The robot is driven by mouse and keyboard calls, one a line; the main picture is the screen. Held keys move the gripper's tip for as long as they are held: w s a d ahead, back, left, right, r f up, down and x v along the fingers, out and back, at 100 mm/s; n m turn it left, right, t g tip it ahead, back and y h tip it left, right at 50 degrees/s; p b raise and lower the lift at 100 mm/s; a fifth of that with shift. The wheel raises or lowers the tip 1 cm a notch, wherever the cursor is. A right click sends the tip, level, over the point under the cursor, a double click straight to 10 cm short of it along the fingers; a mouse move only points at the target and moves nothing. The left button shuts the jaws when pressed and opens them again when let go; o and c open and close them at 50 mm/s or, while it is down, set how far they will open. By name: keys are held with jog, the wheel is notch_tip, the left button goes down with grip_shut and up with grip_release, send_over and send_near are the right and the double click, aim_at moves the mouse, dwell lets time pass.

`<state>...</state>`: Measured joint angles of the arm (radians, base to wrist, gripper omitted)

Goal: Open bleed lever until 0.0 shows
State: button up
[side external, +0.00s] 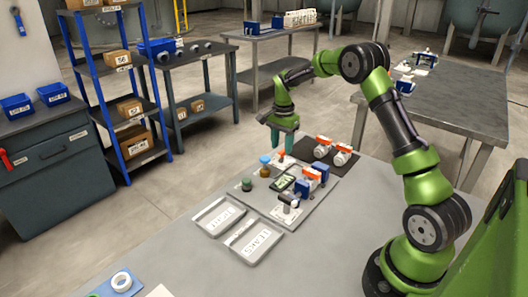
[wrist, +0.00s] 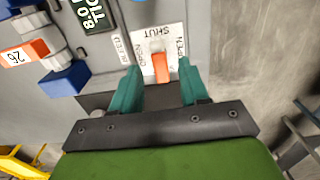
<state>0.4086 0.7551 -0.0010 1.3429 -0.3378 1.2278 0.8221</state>
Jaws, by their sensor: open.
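The bleed lever (wrist: 161,68) is a short orange handle on a white plate (wrist: 148,43) marked SHUT in the middle and OPEN on both sides. In the wrist view it appears between the two teal fingers of my gripper (wrist: 160,76), which are open with a gap on each side. Whether the fingers are down at its level is hard to tell. The dark display (wrist: 97,14) is partly cut off and appears to read 8.0. In the side view my gripper (side external: 284,148) points down at the back of the panel, and the display (side external: 281,183) shows but is unreadable.
Blue and orange blocks (wrist: 62,78) stand left of the lever in the wrist view. On the panel are a blue knob (side external: 265,159) and a green knob (side external: 247,184). White-and-orange fittings lie on a dark mat (side external: 318,152) behind. Trays (side external: 218,216) lie in front.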

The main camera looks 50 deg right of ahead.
jog(key=shift+f, duration=1)
grip_shut()
